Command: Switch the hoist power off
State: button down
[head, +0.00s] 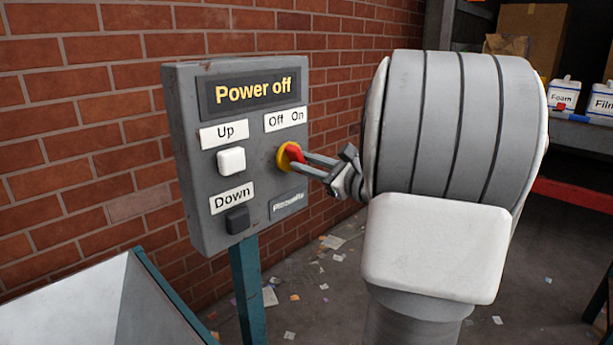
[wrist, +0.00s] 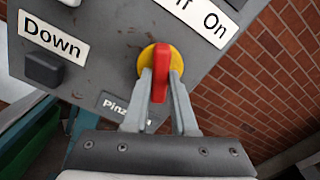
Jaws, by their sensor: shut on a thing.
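The hoist control box (head: 185,120) is a grey panel on a teal post, with its display (head: 253,91) reading "Power off". The red switch handle (head: 294,152) sits on a yellow round base (head: 282,160) under the "Off On" label (head: 285,119). In the wrist view the red handle (wrist: 160,72) stands roughly upright in that picture on its yellow disc (wrist: 146,60). My gripper (head: 297,160) is shut on the red handle, with one finger on each side of it, as the wrist view also shows (wrist: 160,85).
The panel also has a white Up button (head: 231,161) and a dark Down button (head: 237,220). A brick wall (head: 80,120) stands close behind. A grey sloped surface (head: 90,300) is at the lower left. Shelves with boxes and white tubs (head: 563,95) are at the right.

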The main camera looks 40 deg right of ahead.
jog(key=shift+f+n+b, duration=0.15)
jog(key=shift+n+b, duration=1.05)
jog(key=shift+b, duration=0.3)
jog(key=c, duration=0.7)
grip_release()
jog(key=s, duration=0.5)
jog(key=s+d+p, duration=0.1)
jog(key=s, duration=0.5)
jog(key=s+d+p, duration=0.1)
jog(key=s, duration=0.5)
jog(key=shift+s+d, duration=0.15)
jog(key=shift+d, duration=0.05)
jog(key=shift+a+r, duration=0.1)
jog(key=shift+r, duration=0.1)
